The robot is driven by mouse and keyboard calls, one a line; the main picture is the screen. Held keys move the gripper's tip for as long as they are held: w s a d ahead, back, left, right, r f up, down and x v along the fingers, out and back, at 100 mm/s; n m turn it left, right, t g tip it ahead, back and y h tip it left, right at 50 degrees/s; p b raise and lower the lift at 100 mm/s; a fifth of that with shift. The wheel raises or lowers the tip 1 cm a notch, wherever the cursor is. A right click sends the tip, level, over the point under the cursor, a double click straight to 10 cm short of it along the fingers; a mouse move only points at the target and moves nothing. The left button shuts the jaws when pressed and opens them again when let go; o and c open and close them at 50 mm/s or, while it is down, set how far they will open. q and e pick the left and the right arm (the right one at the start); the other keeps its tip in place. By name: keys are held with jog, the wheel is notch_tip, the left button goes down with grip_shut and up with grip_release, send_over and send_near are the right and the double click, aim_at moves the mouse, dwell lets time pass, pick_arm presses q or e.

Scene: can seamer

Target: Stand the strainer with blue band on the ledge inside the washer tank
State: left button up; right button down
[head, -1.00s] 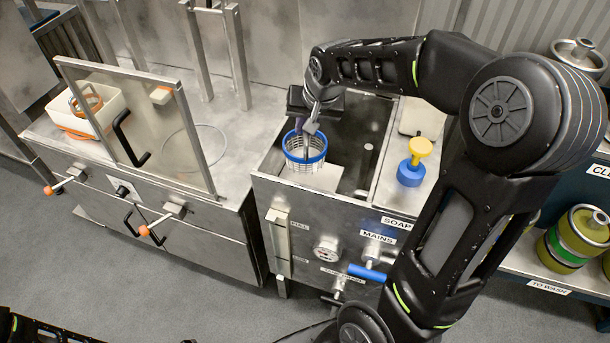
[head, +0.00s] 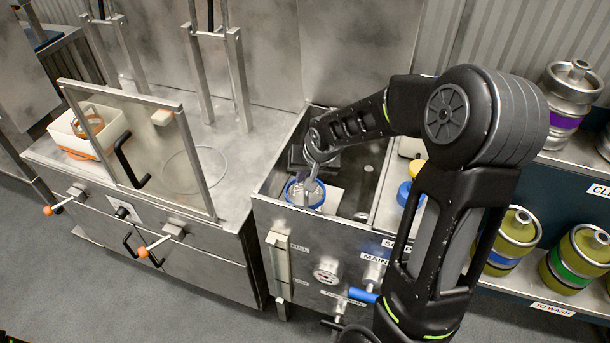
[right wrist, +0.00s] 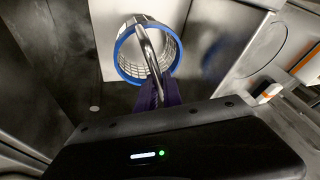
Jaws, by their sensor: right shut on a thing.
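The strainer with blue band (head: 290,192) is inside the washer tank (head: 262,192), near its front wall. That wall hides its lower part. My right gripper (head: 312,182) is above it, shut on its handle. In the right wrist view the strainer (right wrist: 128,66) shows its blue rim, pale mesh and metal hoop handle, with the purple fingers (right wrist: 160,93) at the handle. A pale flat ledge (head: 333,198) shows beside the strainer in the tank. I cannot tell whether the strainer touches it. My left gripper is not in view.
A blue and yellow knobbed object (head: 404,193) stands right of the tank, partly behind my right arm. A glass-fronted cabinet (head: 140,140) and a white bin (head: 65,130) are at left. Kegs (head: 508,240) stand on shelves at right.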

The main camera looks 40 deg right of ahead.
jog(key=shift+f, duration=0.15)
jog(key=c, duration=1.5)
grip_release()
jog(key=shift+s+r, duration=0.1)
jog(key=shift+r, duration=0.35)
jog(key=v, duration=1.1)
jog(key=shift+s+r, duration=0.1)
jog(key=shift+s, duration=0.05)
